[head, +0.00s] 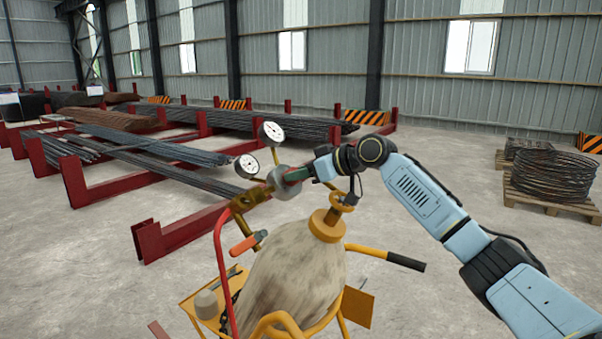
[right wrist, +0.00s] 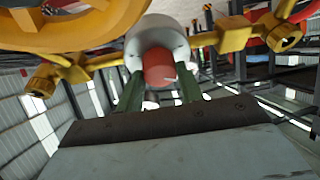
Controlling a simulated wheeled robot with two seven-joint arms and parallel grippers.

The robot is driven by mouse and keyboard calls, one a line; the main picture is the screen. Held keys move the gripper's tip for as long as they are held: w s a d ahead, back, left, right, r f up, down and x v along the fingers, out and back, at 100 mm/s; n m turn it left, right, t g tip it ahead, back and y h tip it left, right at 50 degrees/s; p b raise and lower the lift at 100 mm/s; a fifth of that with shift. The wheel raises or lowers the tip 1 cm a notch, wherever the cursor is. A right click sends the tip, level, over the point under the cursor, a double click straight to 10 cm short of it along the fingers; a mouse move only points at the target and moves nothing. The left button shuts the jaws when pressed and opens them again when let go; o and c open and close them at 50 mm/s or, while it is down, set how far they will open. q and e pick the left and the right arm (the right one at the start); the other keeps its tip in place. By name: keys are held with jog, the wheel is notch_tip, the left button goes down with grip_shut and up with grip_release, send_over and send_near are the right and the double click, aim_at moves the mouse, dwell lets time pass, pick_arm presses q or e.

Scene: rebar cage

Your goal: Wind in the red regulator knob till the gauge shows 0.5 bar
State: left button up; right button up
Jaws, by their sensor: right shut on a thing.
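The red regulator knob (right wrist: 158,67) sits in the grey regulator body (right wrist: 158,36) in the right wrist view. My right gripper (right wrist: 158,92) has its green fingers on both sides of the knob and is shut on it. In the head view my right gripper (head: 296,174) reaches the grey regulator (head: 284,183) from the right and hides the knob. Two white dial gauges, an upper one (head: 271,133) and a lower one (head: 247,166), stand on brass stems from the regulator. Their needle readings are too small to tell. My left gripper is not in view.
A pale gas cylinder (head: 290,280) with an orange collar stands on a yellow trolley (head: 365,305) below the regulator. A red hose (head: 221,265) hangs at its left. Red racks with rebar (head: 170,235) lie behind; coiled wire (head: 555,172) sits on a pallet at right.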

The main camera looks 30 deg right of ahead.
jog(key=m+p, duration=0.2)
jog(key=p, duration=0.1)
jog(key=m+h+p, duration=0.1)
jog(key=m+p, duration=0.2)
jog(key=p, duration=0.1)
jog(key=shift+s+a+r+h, duration=0.1)
jog(key=shift+r+h, duration=0.05)
jog(key=shift+h, duration=0.15)
jog(key=shift+m+t+p, duration=0.3)
jog(key=shift+m+p, duration=0.15)
jog(key=shift+m, duration=0.15)
jog(key=shift+f, duration=0.2)
jog(key=o, duration=1)
jog(key=b+v, duration=0.3)
jog(key=v, duration=0.8)
jog(key=shift+s, duration=0.4)
jog(key=shift+b+v, duration=0.4)
jog(key=shift+v, duration=0.45)
